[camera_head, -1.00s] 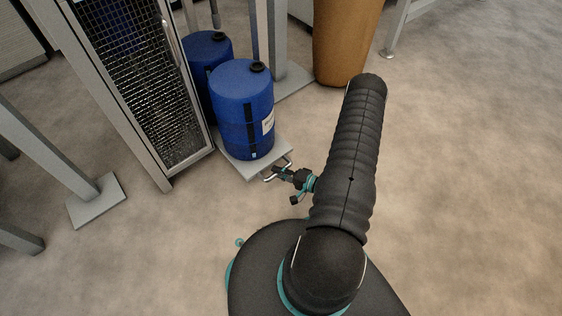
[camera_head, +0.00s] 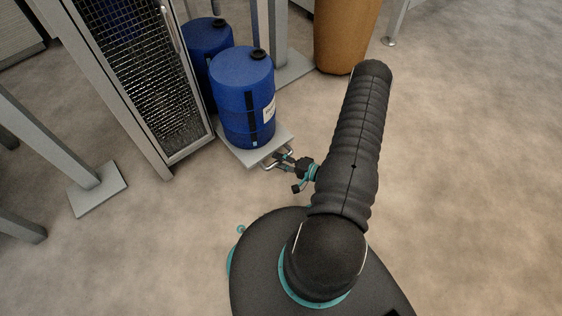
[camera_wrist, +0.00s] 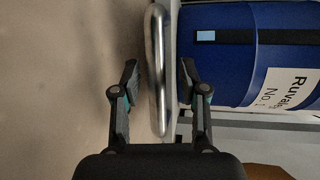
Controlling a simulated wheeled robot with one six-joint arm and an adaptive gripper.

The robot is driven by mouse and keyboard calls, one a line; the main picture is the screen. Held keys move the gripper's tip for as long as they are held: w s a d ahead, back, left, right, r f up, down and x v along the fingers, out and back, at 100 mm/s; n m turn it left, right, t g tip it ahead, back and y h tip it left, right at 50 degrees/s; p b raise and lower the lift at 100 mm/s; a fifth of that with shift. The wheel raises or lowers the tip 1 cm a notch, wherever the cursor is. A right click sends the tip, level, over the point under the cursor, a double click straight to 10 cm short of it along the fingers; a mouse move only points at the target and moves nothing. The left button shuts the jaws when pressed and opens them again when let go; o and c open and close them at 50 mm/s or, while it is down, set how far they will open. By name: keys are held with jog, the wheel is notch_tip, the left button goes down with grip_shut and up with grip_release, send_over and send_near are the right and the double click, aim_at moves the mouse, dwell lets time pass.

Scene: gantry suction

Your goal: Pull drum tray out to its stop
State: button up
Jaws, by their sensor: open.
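The drum tray (camera_head: 250,158) is a pale grey platform, partly out beside the mesh cabinet. A blue drum (camera_head: 242,98) with a white label stands upright on it. The tray's metal handle (camera_head: 276,163) is on its front edge. In the wrist view the handle (camera_wrist: 158,70) runs between the two fingers of my gripper (camera_wrist: 159,75). The fingers are open, with gaps on both sides of the bar. In the head view my gripper (camera_head: 283,161) is at the handle; the fine contact there is too small to tell.
A second blue drum (camera_head: 205,55) stands behind the first. The mesh cabinet (camera_head: 145,85) is to the left. A grey post foot (camera_head: 98,190) is farther left and an orange-brown bin (camera_head: 343,35) at the back. The floor right of my arm is clear.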

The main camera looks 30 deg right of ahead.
jog(key=o, duration=0.6)
notch_tip(320, 180, up, 7)
jog(key=shift+d+f, duration=0.1)
jog(key=shift+c, duration=0.2)
jog(key=shift+r, duration=0.75)
jog(key=c, duration=0.6)
jog(key=shift+o, duration=0.2)
jog(key=shift+r, duration=0.7)
